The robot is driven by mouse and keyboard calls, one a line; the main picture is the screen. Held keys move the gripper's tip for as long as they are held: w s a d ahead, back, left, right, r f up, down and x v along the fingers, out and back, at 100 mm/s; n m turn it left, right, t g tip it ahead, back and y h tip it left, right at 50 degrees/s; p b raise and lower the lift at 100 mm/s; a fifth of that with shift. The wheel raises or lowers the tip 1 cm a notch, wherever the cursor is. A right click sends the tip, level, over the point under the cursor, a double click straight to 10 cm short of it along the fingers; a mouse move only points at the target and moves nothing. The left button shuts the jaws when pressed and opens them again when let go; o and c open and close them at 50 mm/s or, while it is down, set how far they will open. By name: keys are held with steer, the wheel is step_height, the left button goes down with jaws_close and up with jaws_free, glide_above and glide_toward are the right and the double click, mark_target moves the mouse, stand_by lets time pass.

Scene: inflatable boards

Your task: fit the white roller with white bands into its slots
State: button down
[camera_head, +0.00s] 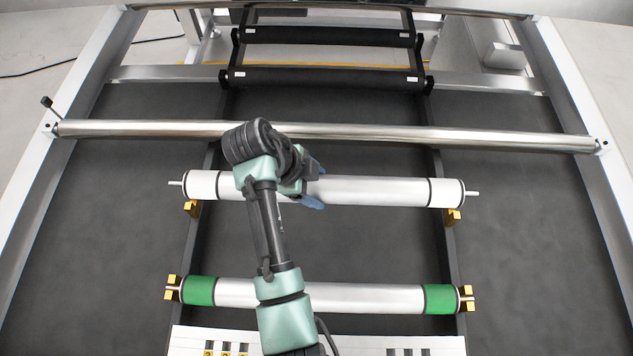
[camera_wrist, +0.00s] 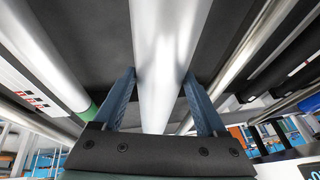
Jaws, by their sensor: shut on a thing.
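The white roller with white bands (camera_head: 375,191) lies crosswise in the head view, with a thin pin sticking out at each end. My gripper (camera_head: 316,188) is shut on it left of its middle. In the wrist view the roller (camera_wrist: 165,50) runs between the two blue fingers of my gripper (camera_wrist: 160,78). Its yellow slots are a left bracket (camera_head: 193,208) and a right bracket (camera_head: 452,217) on the dark rails. Both roller ends appear just beyond these brackets in the picture, with the pins apart from them. The height above the slots cannot be told.
A roller with green bands (camera_head: 350,297) sits in yellow brackets nearer me. A long bare metal bar (camera_head: 480,137) crosses the frame beyond the held roller. Black rollers (camera_head: 325,78) lie farther back. A white panel (camera_head: 400,345) is at the near edge.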

steer(key=shift+a, duration=0.1)
steer(key=shift+f+b, duration=2.2)
steer(key=shift+f, duration=0.6)
steer(key=shift+f+b, duration=1.2)
steer(key=shift+f, duration=0.75)
jaws_free()
steer(key=shift+s+f, duration=0.1)
steer(key=v, duration=1.3)
steer(key=shift+p, duration=0.4)
